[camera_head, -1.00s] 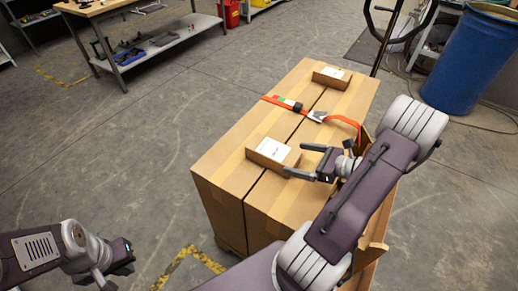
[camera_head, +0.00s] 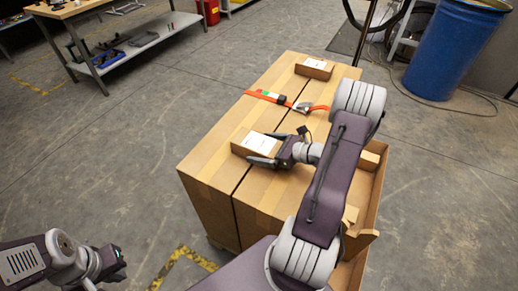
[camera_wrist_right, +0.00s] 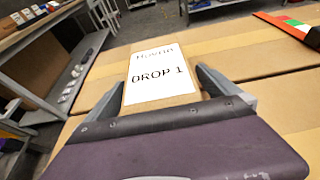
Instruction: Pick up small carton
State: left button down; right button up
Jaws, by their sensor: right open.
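A small brown carton (camera_head: 243,151) with a white label stands on top of the large cardboard boxes (camera_head: 222,158), near their front left part. In the right wrist view the small carton (camera_wrist_right: 188,86) shows its label, which reads "DROP 1". My right gripper (camera_head: 270,150) is open, with one finger on each side of the carton's near end. In the right wrist view my right gripper (camera_wrist_right: 168,92) has the carton between its fingers; I cannot tell whether they touch it. My left gripper (camera_head: 112,268) hangs low at the left, away from the boxes, and its jaws are unclear.
A second small carton (camera_head: 314,68) sits at the far end of the boxes. An orange strap (camera_head: 262,96) with a buckle crosses between the two. An open cardboard tray (camera_head: 374,205) is at the right under my right arm. A blue barrel (camera_head: 452,50) stands back right.

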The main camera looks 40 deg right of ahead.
aim_at(264, 143)
jog(key=c, duration=2)
jog(key=shift+o, duration=0.2)
jog(key=shift+r, duration=0.1)
jog(key=r, duration=0.1)
jog(key=r+p, duration=0.1)
jog(key=r, duration=0.2)
jog(key=shift+w+d+r, duration=0.1)
jog(key=shift+d+r, duration=0.15)
jog(key=shift+r, duration=0.05)
jog(key=w+d+r+p, duration=0.1)
jog(key=w+d+r, duration=0.4)
jog(key=d, duration=0.5)
jog(key=shift+r+p, duration=0.4)
jog(key=shift+r, duration=0.25)
